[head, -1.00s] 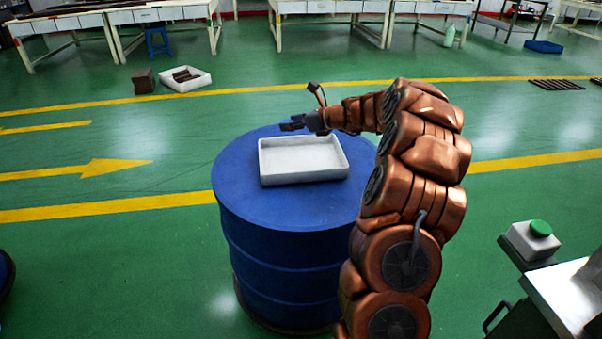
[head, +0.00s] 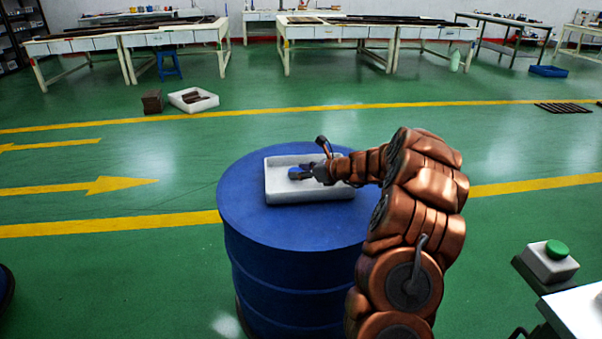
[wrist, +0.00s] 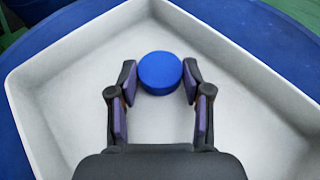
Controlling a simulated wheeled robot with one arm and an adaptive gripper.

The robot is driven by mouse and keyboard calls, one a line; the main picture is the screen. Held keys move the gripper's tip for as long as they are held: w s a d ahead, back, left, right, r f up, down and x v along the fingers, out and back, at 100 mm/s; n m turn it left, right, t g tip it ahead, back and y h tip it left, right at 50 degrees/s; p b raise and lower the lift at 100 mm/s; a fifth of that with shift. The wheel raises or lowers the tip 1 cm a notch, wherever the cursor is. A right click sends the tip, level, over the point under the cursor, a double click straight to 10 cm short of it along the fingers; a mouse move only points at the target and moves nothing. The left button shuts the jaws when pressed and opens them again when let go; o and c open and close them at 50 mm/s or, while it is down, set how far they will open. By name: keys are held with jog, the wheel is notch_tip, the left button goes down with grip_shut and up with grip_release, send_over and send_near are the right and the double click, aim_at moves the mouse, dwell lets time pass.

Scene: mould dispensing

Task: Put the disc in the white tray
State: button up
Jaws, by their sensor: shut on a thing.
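The white tray (head: 282,192) sits on top of a blue drum. My gripper (head: 300,174) is over the inside of the tray. In the wrist view my gripper (wrist: 160,82) has its two dark fingers on either side of a round blue disc (wrist: 160,72) and is shut on it. The disc is within the tray's outline, near one corner of the white tray (wrist: 70,55). I cannot tell whether the disc touches the tray floor. In the head view the disc is small and mostly hidden by the fingers.
The blue drum (head: 250,220) stands on the green floor. A grey box with a green button (head: 557,249) is at the lower right. Another white tray (head: 196,106) with brown pieces lies on the floor at the back left. Workbenches line the back.

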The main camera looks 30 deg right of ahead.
jog(key=o, duration=1.1)
